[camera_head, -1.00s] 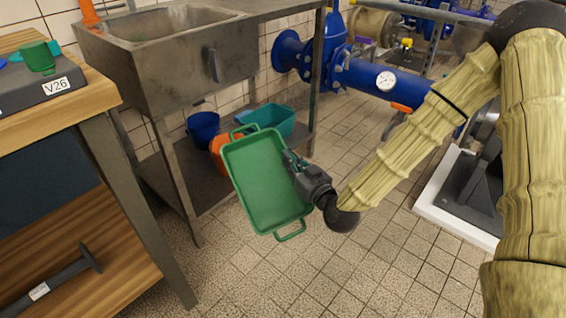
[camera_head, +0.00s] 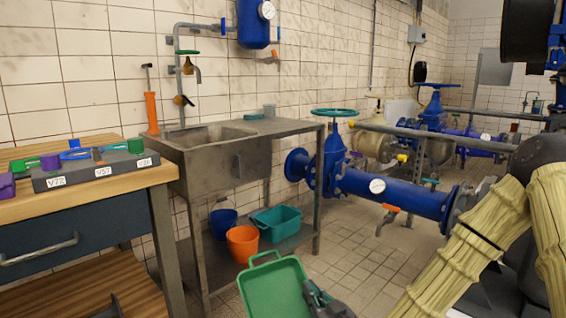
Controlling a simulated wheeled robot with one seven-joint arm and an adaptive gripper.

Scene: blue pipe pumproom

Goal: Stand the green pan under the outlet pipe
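The green pan (camera_head: 272,290) is at the bottom centre, in front of the sink's lower shelf. It is a shallow tray with a loop handle at its far end; its near end is cut off by the frame. My gripper (camera_head: 312,292) is at the pan's right rim and appears shut on it; the fingertips are partly hidden. A short outlet pipe with an orange lever (camera_head: 386,222) hangs below the blue pipe, right of the pan. I cannot tell whether this is the task's outlet. The floor under it is bare.
The steel sink (camera_head: 225,165) stands at left centre, with buckets and a teal tub (camera_head: 277,222) on its lower shelf. A wooden workbench (camera_head: 95,200) is at the left. The blue pipe (camera_head: 400,196) runs across the right. Tiled floor (camera_head: 345,250) is clear between.

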